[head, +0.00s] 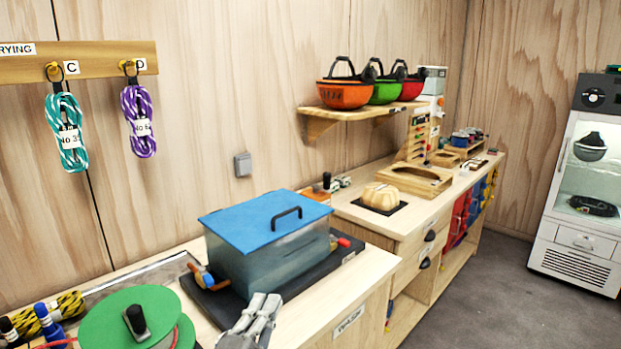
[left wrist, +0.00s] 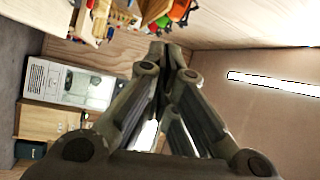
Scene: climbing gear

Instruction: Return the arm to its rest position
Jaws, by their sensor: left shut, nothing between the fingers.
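My left gripper (head: 265,302) is at the bottom of the head view, in front of the blue-lidded tank (head: 265,255). Its fingers are together and hold nothing. In the left wrist view the closed fingers (left wrist: 168,50) fill the middle, with the room's wall and a ceiling light (left wrist: 270,84) behind them. The gripper appears in front of the wash counter's edge; whether it touches anything is unclear. My right gripper is in neither view.
A green reel (head: 105,318) and rope bundles (head: 70,303) lie at the bottom left. Teal (head: 66,135) and purple ropes (head: 139,122) hang on the wall. A shelf (head: 350,112) holds helmets. A white cabinet (head: 577,190) stands right. Floor (head: 480,300) beside the counter is clear.

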